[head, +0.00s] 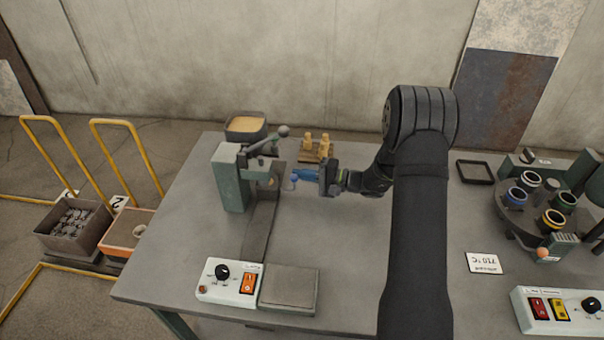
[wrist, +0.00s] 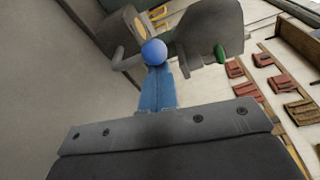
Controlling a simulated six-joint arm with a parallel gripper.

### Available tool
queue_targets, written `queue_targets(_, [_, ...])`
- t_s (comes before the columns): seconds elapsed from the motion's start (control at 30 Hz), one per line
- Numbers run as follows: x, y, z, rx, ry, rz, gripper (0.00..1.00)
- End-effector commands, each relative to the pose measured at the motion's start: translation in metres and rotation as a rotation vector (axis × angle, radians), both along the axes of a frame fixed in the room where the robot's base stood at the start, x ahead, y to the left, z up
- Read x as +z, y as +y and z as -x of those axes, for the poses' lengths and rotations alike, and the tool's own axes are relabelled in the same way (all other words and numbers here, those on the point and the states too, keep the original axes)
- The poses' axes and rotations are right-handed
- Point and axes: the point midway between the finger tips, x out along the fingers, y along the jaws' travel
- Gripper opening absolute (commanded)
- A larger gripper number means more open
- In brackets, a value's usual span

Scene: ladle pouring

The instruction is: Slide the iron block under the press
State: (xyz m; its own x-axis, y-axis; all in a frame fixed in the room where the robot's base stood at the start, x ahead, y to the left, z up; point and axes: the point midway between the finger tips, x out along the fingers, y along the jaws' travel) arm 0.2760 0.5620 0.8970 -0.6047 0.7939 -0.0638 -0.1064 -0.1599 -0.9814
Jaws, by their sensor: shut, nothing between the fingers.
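The press (head: 233,178) is a grey-green frame at the back left of the table, with a grey lever arm ending in a dark knob (head: 283,131). My gripper (head: 302,174) is at the right side of the press, its blue fingers shut and empty, pointing left. I cannot clearly pick out the iron block; the space under the press is partly hidden.
A dark strip (head: 258,230) runs forward from the press. A grey square slab (head: 288,289) and a switch box (head: 231,282) stand at the front. A sand-filled pan (head: 246,124) and yellow pieces (head: 325,147) are behind. A round rack (head: 520,225) stands right.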

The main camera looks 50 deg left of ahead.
Motion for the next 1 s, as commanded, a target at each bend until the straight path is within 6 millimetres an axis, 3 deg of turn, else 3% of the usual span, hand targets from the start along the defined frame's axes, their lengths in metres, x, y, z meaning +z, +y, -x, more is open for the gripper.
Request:
queue_targets(0.43, [0.000,-0.031,0.031,0.000,0.001,0.001,0.00])
queue_targets(0.83, [-0.001,-0.030,0.031,0.000,0.000,0.000,0.00])
queue_targets(1.0, [-0.004,-0.016,0.022,0.001,-0.001,-0.002,0.00])
